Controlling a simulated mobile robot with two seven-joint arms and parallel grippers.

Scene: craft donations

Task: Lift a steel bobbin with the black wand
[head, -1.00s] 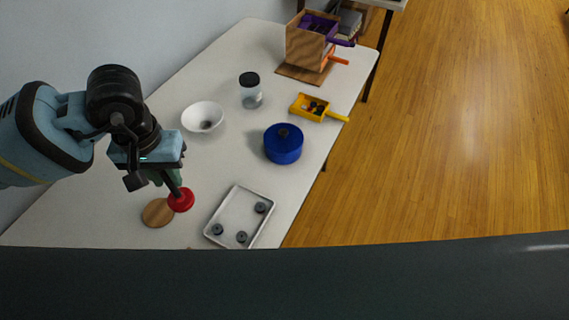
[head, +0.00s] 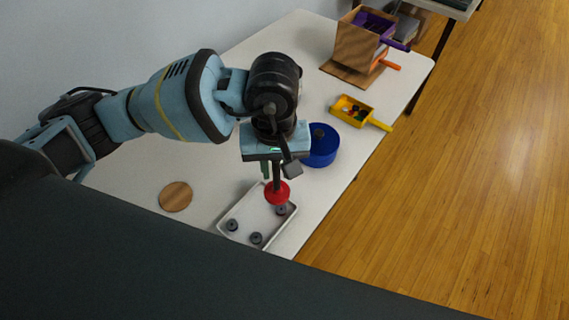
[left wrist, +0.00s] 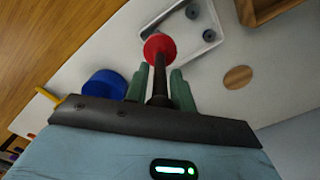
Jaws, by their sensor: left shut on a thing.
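My left gripper (head: 271,168) is shut on the black wand (head: 276,178), which hangs down and ends in a red disc (head: 277,195). In the left wrist view the wand (left wrist: 159,75) stands between the green fingers (left wrist: 158,92), with the red disc (left wrist: 159,47) at its far end. The disc is over the white tray (head: 243,198). Three grey steel bobbins sit in the tray: a left one (head: 232,225), a front one (head: 256,239) and a right one (head: 282,210) close below the disc. I cannot tell whether they touch.
A round wooden disc (head: 175,197) lies left of the tray. A blue round container (head: 322,148) stands behind the gripper. A yellow scoop (head: 351,110) holds small pieces. A wooden box (head: 354,45) stands at the far end. The table's right edge is near the tray.

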